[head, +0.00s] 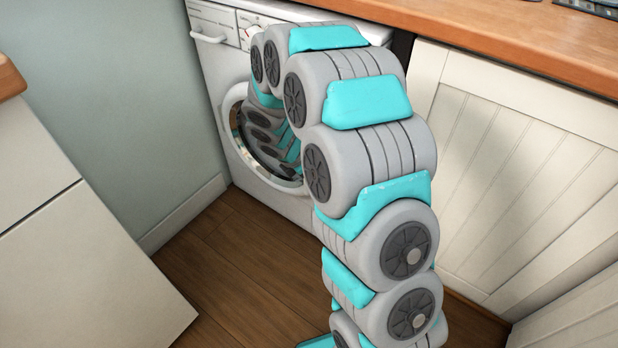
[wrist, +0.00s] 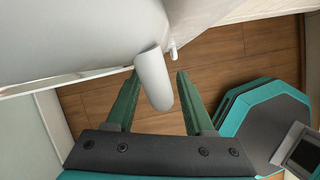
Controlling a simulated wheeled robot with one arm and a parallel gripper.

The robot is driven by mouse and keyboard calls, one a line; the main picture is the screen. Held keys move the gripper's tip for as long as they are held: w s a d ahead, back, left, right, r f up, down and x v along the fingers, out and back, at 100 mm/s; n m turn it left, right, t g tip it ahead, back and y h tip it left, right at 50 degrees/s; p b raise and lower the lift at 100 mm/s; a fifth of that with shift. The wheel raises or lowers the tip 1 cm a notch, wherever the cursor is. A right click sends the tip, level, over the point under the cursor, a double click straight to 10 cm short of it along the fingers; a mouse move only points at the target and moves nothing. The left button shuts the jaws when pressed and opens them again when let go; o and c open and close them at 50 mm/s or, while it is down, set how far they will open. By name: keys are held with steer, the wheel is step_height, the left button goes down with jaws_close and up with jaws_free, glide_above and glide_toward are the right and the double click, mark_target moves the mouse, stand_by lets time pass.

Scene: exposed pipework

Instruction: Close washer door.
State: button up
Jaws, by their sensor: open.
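The white washer (head: 212,62) stands at the back under the wooden counter. Its round door area (head: 233,130) has a pale ring around dark, shiny glass that seems to mirror my arm. My arm hides its right side, so I cannot tell how far the door is open. In the wrist view, my gripper (wrist: 155,82) is open, with green fingers apart and pointing up the picture. A smooth pale grey rounded piece (wrist: 152,75) lies between the fingers; I cannot tell whether it is part of the door. In the head view, my arm hides my gripper.
A drawer handle (head: 208,38) sits at the washer's top left. White panelled cabinets (head: 520,170) stand right, and a pale cabinet (head: 70,230) stands left. Wooden floor (head: 225,265) is clear between. A small pale peg (wrist: 173,52) shows near the fingers.

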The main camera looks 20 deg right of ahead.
steer(key=w+v, duration=0.1)
steer(key=v, duration=0.6)
steer(key=shift+s+r, duration=0.45)
steer(key=shift+s, duration=0.1)
steer(key=shift+a, duration=0.15)
